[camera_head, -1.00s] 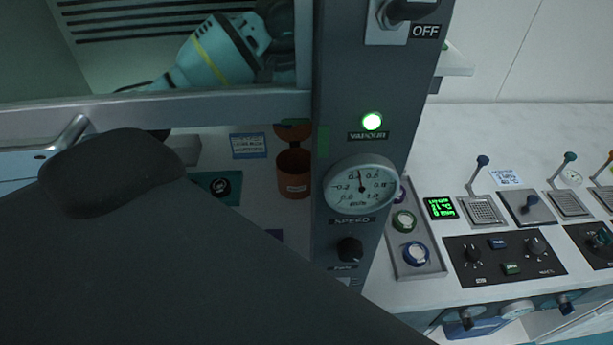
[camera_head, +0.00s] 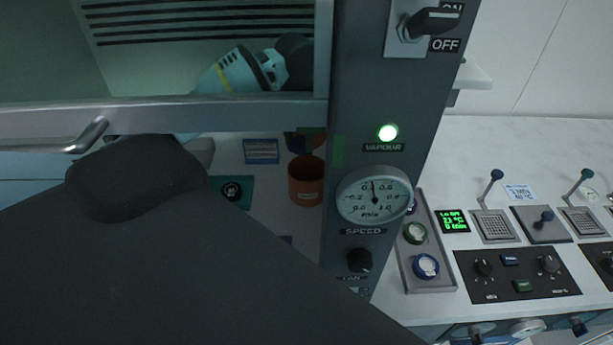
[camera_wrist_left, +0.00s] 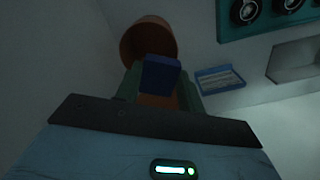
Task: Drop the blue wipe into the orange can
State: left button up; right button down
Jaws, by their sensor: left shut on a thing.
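The orange can (camera_head: 305,184) stands open inside the hood, left of the grey post in the head view. In the left wrist view the can (camera_wrist_left: 140,36) shows its round mouth just beyond my fingertips. My left gripper (camera_wrist_left: 160,84) is shut on the blue wipe (camera_wrist_left: 161,72), a small dark blue block between its green fingers. In the head view the left gripper (camera_head: 304,141) shows only in part, just above and behind the can; the sash frame hides the rest. I cannot tell whether the wipe is over the mouth. My right gripper is not in view.
The sash frame (camera_head: 180,112) and grey post (camera_head: 365,110) with its gauge (camera_head: 374,196) bound the hood opening. A blue label (camera_head: 261,151) and teal panel (camera_head: 240,191) lie left of the can. A large dark shape covers the lower left. A control bench stands right.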

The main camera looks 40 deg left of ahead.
pick_arm(q)
jog(key=shift+f, duration=0.25)
jog(key=o, duration=1)
jog(key=shift+r, duration=3.9)
